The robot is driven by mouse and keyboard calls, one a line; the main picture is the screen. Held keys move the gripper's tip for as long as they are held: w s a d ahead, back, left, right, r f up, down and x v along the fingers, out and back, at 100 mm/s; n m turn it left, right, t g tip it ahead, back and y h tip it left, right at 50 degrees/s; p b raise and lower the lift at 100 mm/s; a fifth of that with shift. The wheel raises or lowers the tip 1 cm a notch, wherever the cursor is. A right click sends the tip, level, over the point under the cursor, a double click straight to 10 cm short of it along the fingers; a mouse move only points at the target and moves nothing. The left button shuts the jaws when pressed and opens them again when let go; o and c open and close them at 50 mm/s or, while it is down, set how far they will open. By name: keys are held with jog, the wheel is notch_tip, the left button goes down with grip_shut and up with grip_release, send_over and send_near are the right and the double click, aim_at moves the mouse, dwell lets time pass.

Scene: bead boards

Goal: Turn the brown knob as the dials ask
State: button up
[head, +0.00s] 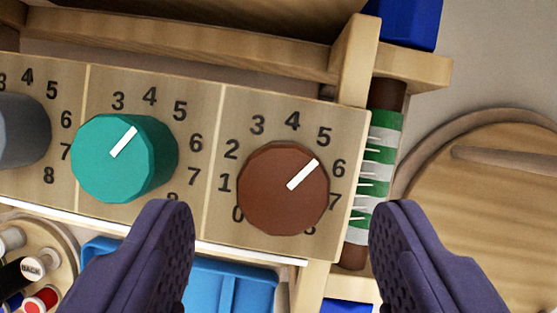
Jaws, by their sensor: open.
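The brown knob (283,192) is a many-sided dial on a light wooden panel (222,225), right of the middle of the view. Its white pointer slants up and to the right, between the 5 and the 6. Numbers ring it from 0 at lower left; the lower right one is partly hidden by the knob. My gripper (281,206) is open, its two purple fingers apart at the lower left and lower right of the knob, touching neither side in the picture. A teal knob (120,165) left of it has its pointer slanting up and right, roughly toward its 5.
A grey knob (22,130) is cut off at the left edge. A green-and-white striped roller (372,185) stands right of the panel. A wooden beam (200,35) runs above. A blue tray (230,285) lies below, and a round wooden board (490,200) at right.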

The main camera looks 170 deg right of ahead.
aim_at(285, 192)
jog(key=shift+x, duration=1.5)
jog(key=shift+w, duration=0.1)
jog(key=c, duration=1)
jog(key=shift+c, duration=0.2)
jog(key=shift+r+n, duration=0.15)
jog(key=shift+n, duration=0.15)
jog(key=n+p, duration=0.2)
jog(key=n+y+p, duration=0.1)
jog(key=n+p, duration=0.1)
jog(key=p, duration=0.1)
jog(key=shift+d+r+g+y, duration=0.15)
jog(key=shift+g+y, duration=0.15)
jog(key=shift+g, duration=0.1)
jog(key=n+p, duration=0.2)
jog(key=p, duration=0.1)
jog(key=shift+w+y, duration=0.1)
jog(key=shift+y, duration=0.3)
jog(key=shift+f, duration=0.2)
